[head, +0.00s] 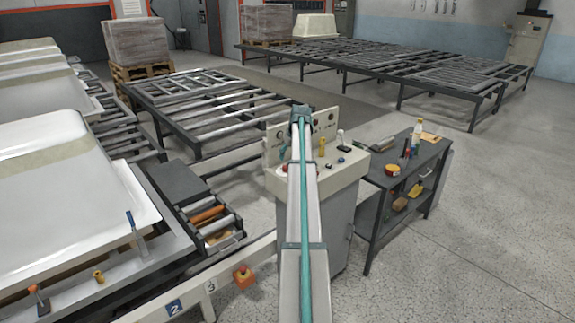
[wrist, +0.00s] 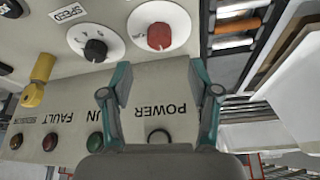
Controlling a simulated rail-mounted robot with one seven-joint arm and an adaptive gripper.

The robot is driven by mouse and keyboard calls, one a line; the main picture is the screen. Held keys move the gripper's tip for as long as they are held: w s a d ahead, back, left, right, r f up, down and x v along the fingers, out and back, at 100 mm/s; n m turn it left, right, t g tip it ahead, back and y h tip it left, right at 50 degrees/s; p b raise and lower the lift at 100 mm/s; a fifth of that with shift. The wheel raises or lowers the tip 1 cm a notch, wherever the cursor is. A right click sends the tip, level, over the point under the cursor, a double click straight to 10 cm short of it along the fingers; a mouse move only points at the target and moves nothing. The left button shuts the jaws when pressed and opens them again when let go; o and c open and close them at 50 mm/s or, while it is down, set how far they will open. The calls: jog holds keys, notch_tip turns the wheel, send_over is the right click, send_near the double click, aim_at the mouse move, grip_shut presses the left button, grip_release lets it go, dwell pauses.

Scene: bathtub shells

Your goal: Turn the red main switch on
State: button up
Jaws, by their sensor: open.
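The red main switch (wrist: 159,36) is a round red knob on a white dial plate, at the top middle of the wrist view. The switch appears above and between the fingertips in the picture, not gripped. In the head view my arm reaches over the control cabinet (head: 335,215) to its upright panel (head: 272,150).
Beside the switch are a black speed knob (wrist: 95,50), a yellow lever (wrist: 38,82) and indicator lamps (wrist: 95,141). A dark tool cart (head: 425,160) stands right of the cabinet. White tub shells (head: 60,190) lie at left. The floor at right is clear.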

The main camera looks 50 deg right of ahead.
aim_at(286, 166)
jog(key=p+x, duration=0.2)
jog(key=x, duration=0.5)
jog(key=shift+w+f, duration=0.15)
jog(key=shift+f, duration=0.25)
jog(key=c, duration=1.2)
jog(key=shift+o, duration=0.3)
